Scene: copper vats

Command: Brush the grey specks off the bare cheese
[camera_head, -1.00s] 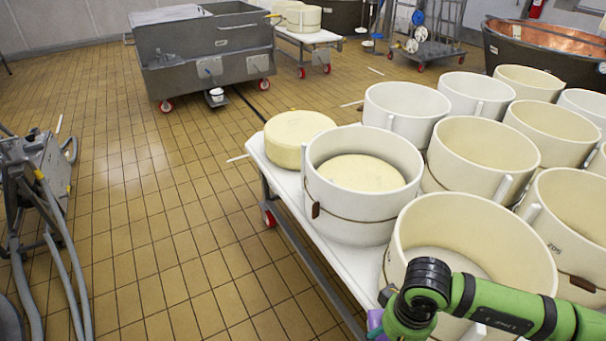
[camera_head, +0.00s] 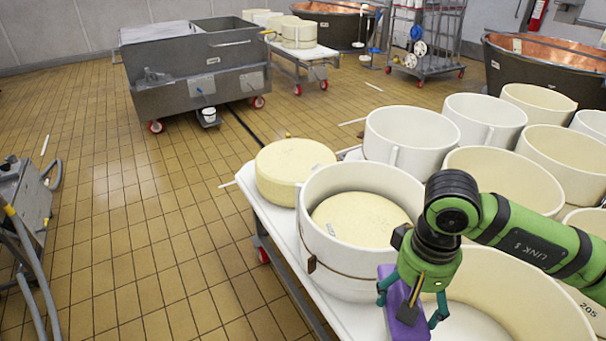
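The bare cheese (camera_head: 295,163), a pale yellow wheel, lies without a mould at the table's far left corner. Its top looks faintly mottled; separate grey specks are too small to make out. A second cheese (camera_head: 360,217) sits inside a white banded mould (camera_head: 345,262) just in front of it. My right gripper (camera_head: 411,303), with teal fingers on a green arm, points down in front of this mould. It is shut on a purple block-like tool (camera_head: 402,318), apparently a brush; its underside is hidden. The tool is well apart from the bare cheese. My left gripper is not in view.
Several empty white moulds (camera_head: 411,133) crowd the white table (camera_head: 285,232) to the right. A grey vat on wheels (camera_head: 197,80) and a cart with more cheeses (camera_head: 299,52) stand behind. Tiled floor left of the table is open.

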